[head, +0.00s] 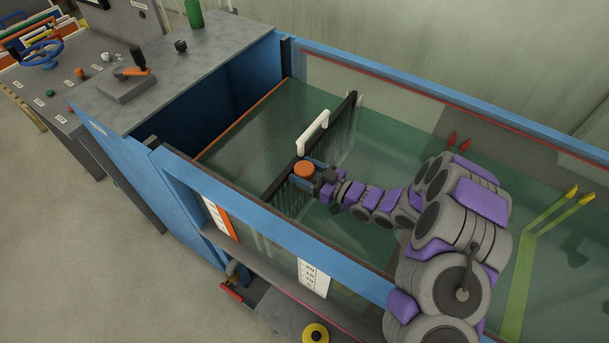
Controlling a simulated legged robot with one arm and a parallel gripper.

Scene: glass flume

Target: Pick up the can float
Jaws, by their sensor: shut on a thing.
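The can float, a short round can with an orange top (304,168), shows in the head view near the middle of the glass flume. My gripper (309,174) is shut on it, with the jaws at its sides. My arm reaches in from the right over the tank. The can is beside a dark slatted barrier with a white handle (313,132) that crosses the flume. I cannot tell whether the can touches the barrier or the water, as its lower part is hidden.
Blue frame rails (270,218) and glass walls bound the flume. A grey bench top (170,70) with a green cylinder (193,14) stands at upper left. Greenish water is open left of the barrier.

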